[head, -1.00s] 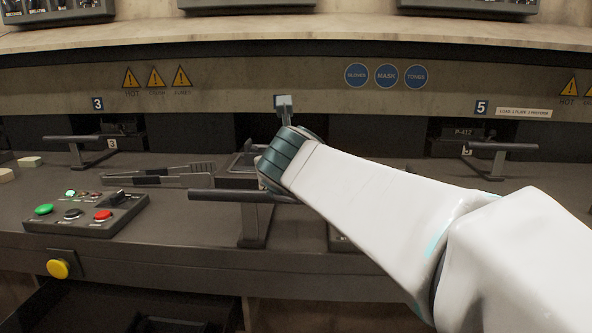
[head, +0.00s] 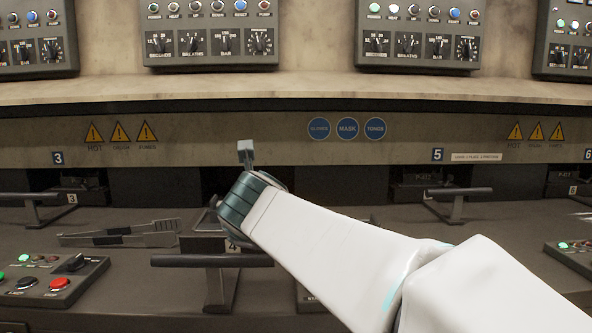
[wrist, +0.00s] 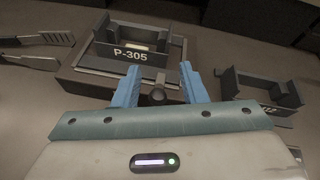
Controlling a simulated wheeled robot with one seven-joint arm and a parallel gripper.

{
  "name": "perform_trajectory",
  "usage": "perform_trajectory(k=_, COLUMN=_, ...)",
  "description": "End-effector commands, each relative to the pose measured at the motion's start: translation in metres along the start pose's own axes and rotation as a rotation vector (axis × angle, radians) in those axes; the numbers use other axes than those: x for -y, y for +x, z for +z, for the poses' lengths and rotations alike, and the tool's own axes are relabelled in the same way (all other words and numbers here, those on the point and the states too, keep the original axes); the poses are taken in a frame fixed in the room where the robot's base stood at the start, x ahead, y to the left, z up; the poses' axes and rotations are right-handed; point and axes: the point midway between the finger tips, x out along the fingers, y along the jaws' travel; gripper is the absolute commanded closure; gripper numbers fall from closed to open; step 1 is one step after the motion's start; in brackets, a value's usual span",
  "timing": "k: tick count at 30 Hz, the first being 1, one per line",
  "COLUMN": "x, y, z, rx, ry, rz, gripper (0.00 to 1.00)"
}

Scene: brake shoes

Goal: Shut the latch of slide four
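Slide four, tagged 4 (head: 232,246), is at the centre-left of the head view, with a dark bar handle (head: 211,260) in front. In the wrist view a tray with a block marked P-305 (wrist: 131,56) sits beyond my gripper (wrist: 158,77). My gripper is open, its two blue fingers apart and pointing at the tray's front edge. A round dark knob (wrist: 157,96) shows between the fingers, with visible gaps at both sides. I cannot tell whether this knob is the latch or how the latch stands. My arm hides much of the slide in the head view.
Tongs (head: 120,234) lie left of slide four; they also show in the wrist view (wrist: 35,50). A button box (head: 50,279) stands at the left. A dark open bracket (wrist: 258,92) lies right of my gripper. Handles of slides three (head: 35,204) and five (head: 458,200) stick out on either side.

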Motion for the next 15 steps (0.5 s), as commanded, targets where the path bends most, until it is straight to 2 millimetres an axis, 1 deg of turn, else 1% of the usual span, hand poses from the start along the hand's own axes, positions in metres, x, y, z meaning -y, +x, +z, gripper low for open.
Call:
perform_trajectory(k=1, x=0.002, y=-0.006, z=0.016, rx=0.001, ry=0.001, rz=0.002, gripper=0.62)
perform_trajectory(k=2, x=0.006, y=-0.009, z=0.019, rx=0.001, ry=0.002, rz=0.000, gripper=0.62)
perform_trajectory(k=3, x=0.015, y=-0.013, z=0.019, rx=0.000, ry=0.002, rz=-0.001, gripper=0.62)
perform_trajectory(k=6, x=0.033, y=-0.022, z=0.023, rx=0.001, ry=0.002, rz=0.000, gripper=0.62)
perform_trajectory(k=15, x=0.083, y=-0.044, z=0.033, rx=0.001, ry=0.003, rz=0.002, gripper=0.62)
